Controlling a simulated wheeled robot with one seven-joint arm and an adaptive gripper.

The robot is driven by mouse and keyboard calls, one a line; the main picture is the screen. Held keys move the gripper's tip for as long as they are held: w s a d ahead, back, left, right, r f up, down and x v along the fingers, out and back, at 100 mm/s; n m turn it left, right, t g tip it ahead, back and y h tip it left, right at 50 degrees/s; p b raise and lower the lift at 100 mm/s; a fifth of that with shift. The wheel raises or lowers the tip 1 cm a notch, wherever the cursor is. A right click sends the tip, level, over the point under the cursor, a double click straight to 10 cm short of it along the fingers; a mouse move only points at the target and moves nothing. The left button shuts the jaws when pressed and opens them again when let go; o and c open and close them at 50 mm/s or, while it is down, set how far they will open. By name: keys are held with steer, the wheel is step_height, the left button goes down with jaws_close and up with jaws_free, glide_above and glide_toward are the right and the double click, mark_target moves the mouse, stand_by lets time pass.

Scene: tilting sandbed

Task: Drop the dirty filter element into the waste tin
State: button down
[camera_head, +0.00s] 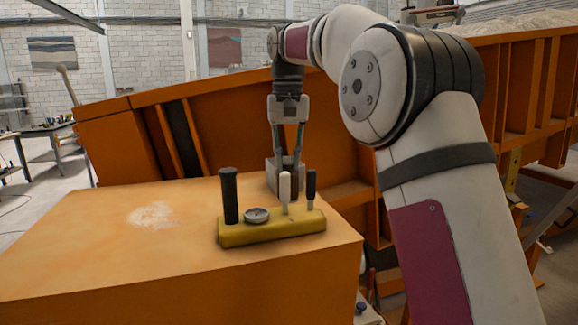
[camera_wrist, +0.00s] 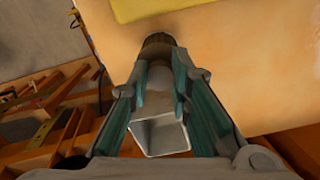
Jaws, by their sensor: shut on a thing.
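My gripper (camera_wrist: 160,72) is shut, with its teal-sided fingers reaching down at the far right corner of the orange top. The dirty filter element (camera_wrist: 157,42) shows as a dark, ribbed round end at the fingertips, and the rest of it is hidden. A grey, square, open box that looks like the waste tin (camera_wrist: 161,134) shows between the fingers in the wrist view, its opening towards the camera. In the head view, a grey boxy shape (camera_head: 271,172) is beside my gripper (camera_head: 285,172). The filter element cannot be made out there.
A yellow block (camera_head: 272,231) with a black handle, a round dial and two slim levers stands just in front of my gripper. The orange top (camera_head: 110,235) is free on the left, apart from a pale sand patch (camera_head: 150,214). The tilted orange sandbed (camera_head: 235,140) rises behind.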

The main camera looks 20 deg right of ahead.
steer(key=shift+f+p, duration=0.3)
steer(key=shift+f, duration=0.75)
steer(key=c, duration=1.5)
jaws_free()
steer(key=shift+f, duration=0.15)
steer(key=shift+o, duration=0.2)
step_height(320, 180, up, 6)
steer(key=shift+r+b, duration=0.15)
steer(key=shift+b, duration=0.7)
steer(key=shift+r, duration=0.75)
steer(key=shift+s, duration=0.15)
